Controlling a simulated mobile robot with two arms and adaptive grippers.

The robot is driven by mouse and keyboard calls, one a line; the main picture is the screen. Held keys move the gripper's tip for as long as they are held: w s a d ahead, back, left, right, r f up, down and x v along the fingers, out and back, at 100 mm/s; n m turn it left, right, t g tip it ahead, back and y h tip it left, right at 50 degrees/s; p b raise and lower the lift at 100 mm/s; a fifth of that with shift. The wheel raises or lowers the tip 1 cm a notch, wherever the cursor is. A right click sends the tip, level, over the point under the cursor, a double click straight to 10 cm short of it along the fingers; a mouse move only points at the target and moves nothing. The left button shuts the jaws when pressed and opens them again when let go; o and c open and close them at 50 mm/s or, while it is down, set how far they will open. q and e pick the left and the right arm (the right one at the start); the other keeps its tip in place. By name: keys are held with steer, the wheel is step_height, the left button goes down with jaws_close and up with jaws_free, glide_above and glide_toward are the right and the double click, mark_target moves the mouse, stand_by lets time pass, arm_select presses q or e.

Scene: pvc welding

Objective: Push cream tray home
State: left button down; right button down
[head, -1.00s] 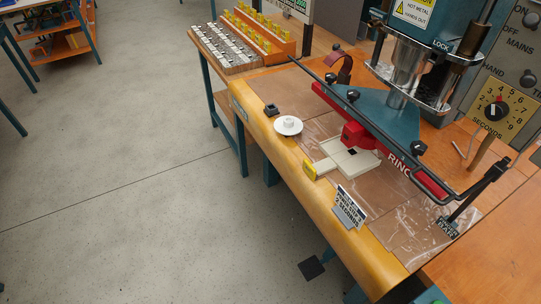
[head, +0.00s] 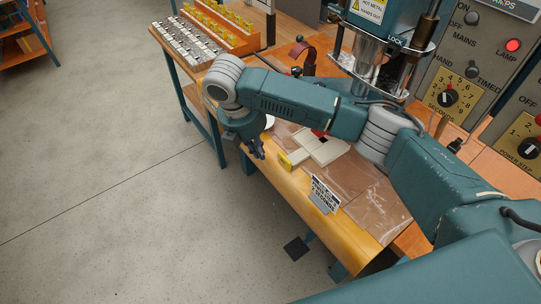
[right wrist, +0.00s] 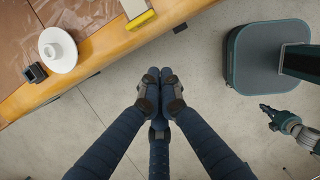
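The cream tray (head: 325,147) lies on the bench under the press, its yellow handle end (head: 285,161) facing the bench's front edge. The tray's near end and yellow handle (right wrist: 140,19) also show at the top of the right wrist view. My right arm reaches across the head view and hides part of the press area. My right gripper (head: 257,152) points down just off the front edge, left of the handle and apart from it. In the right wrist view its fingertips (right wrist: 160,76) meet with nothing between them. What looks like my left gripper (right wrist: 269,112) is small at the right edge, finger state unclear.
A white round piece (right wrist: 58,49) and a small black block (right wrist: 35,73) lie on the bench left of the tray. A sign (head: 324,194) stands near the front edge, right of the tray. Racks of fittings (head: 188,43) stand at the far end.

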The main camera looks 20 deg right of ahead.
mark_target(292, 160)
steer(key=d+f+p, duration=0.1)
steer(key=d+f, duration=0.1)
steer(key=f, duration=0.1)
steer(key=w+d+f+p, duration=0.1)
steer(key=d+f, duration=0.1)
steer(key=f, duration=0.1)
steer(key=w+d+f+p, duration=0.1)
steer(key=d+f, duration=0.1)
steer(key=f, duration=0.1)
steer(key=shift+w+f, duration=0.15)
steer(key=shift+f, duration=0.1)
steer(key=d, duration=0.1)
steer(key=w+d, duration=0.1)
steer(key=d, duration=0.1)
steer(key=d+p, duration=0.1)
steer(key=d, duration=0.1)
steer(key=shift+w, duration=0.4)
